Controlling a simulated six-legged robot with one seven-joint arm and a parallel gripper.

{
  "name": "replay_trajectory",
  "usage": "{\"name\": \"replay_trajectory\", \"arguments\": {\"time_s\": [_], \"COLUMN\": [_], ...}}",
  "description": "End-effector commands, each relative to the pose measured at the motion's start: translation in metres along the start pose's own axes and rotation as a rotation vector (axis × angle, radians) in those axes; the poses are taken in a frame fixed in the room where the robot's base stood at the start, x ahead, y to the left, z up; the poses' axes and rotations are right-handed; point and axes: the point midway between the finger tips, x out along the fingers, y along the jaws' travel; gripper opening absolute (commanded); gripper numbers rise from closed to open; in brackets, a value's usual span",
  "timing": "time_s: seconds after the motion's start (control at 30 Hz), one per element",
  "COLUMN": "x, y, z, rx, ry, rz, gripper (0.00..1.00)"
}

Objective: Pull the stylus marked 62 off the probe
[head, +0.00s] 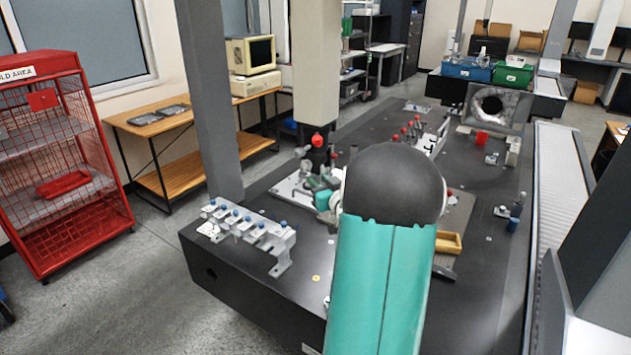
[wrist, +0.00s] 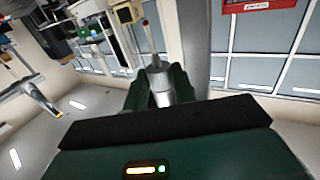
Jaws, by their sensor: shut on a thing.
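In the wrist view my gripper (wrist: 158,98) is shut on the silver body of a stylus (wrist: 158,84). A thin pale shaft runs from this body, away from my gripper, to a small red ball tip. No number is readable on it, so I cannot confirm the mark 62. In the head view the dark probe head (head: 316,157) hangs under the pale column, with a red part above it. My own arm covers the area beside it, so my gripper's fingers are not clear there. I cannot tell whether the stylus still joins the probe.
A metal rack (head: 254,232) with several blue-topped pieces stands at the granite table's (head: 300,285) near left edge. Several red-topped pieces stand farther back. A yellow tray (head: 447,243) lies right of my arm. A grey post (head: 212,100) rises at the table's left side.

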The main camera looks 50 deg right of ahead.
Motion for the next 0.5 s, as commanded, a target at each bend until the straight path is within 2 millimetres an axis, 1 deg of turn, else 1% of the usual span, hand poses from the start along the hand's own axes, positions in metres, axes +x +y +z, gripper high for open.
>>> {"name": "replay_trajectory", "arguments": {"time_s": [0.27,0.5], "x": [0.0000,0.0000], "y": [0.0000,0.0000], "z": [0.0001,0.0053], "rx": [0.000,0.001], "ry": [0.000,-0.001], "rz": [0.000,0.000], "gripper": [0.06,0.06]}}
